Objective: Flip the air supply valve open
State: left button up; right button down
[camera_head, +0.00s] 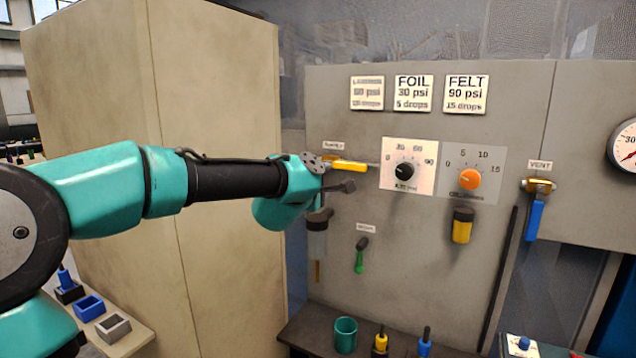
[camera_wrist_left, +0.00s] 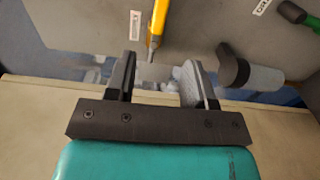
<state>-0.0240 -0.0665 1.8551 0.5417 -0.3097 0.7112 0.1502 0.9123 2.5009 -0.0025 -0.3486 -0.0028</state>
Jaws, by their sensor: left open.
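The air supply valve's yellow handle (camera_head: 350,167) lies roughly level on the grey panel, under a small label that seems to read SUPPLY. In the left wrist view the yellow handle (camera_wrist_left: 157,24) is ahead of the gap between the fingers, and its metal end reaches toward that gap. My left gripper (camera_head: 334,176) is in front of the panel at the handle's left end, hiding part of the valve body. The left gripper (camera_wrist_left: 159,82) is open, its fingers spread with nothing held between them. Whether a finger touches the handle cannot be told. My right gripper is not in view.
Right of the handle are a black pressure knob (camera_head: 404,170) and an orange oil knob (camera_head: 470,179). A blue vent handle (camera_head: 535,220) hangs farther right. A grey-bodied filter (camera_head: 317,243) and a green-handled lever (camera_head: 359,258) sit below. A shelf holds a green cup (camera_head: 345,335).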

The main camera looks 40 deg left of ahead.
pick_arm(q)
jog(key=shift+s+d, duration=0.2)
jog(key=shift+s, duration=1)
jog(key=w+d+f+m+g+h, duration=0.1)
jog(key=d+f+m+g, duration=0.2)
jog(key=f, duration=1.1)
jog(key=w+d+f+m+g+h, duration=0.15)
jog(key=d+f+m, duration=0.25)
jog(key=f, duration=0.9)
jog(key=d+f+m+g+h, duration=0.2)
jog(key=d+f+m+g, duration=0.15)
jog(key=f, duration=1.05)
jog(key=s+d+f+m+g+h, duration=0.1)
jog(key=s+d+f+m+g, duration=0.2)
jog(key=s+f, duration=0.7)
jog(key=s+d+f+m+g+h, duration=0.1)
jog(key=s+d+f+m+g, duration=0.3)
jog(key=s+f, duration=0.7)
notch_tip(320, 180, down, 5)
jog(key=shift+s+d+r+g, duration=0.15)
jog(key=shift+s+d+g, duration=0.15)
jog(key=shift+d+g, duration=0.6)
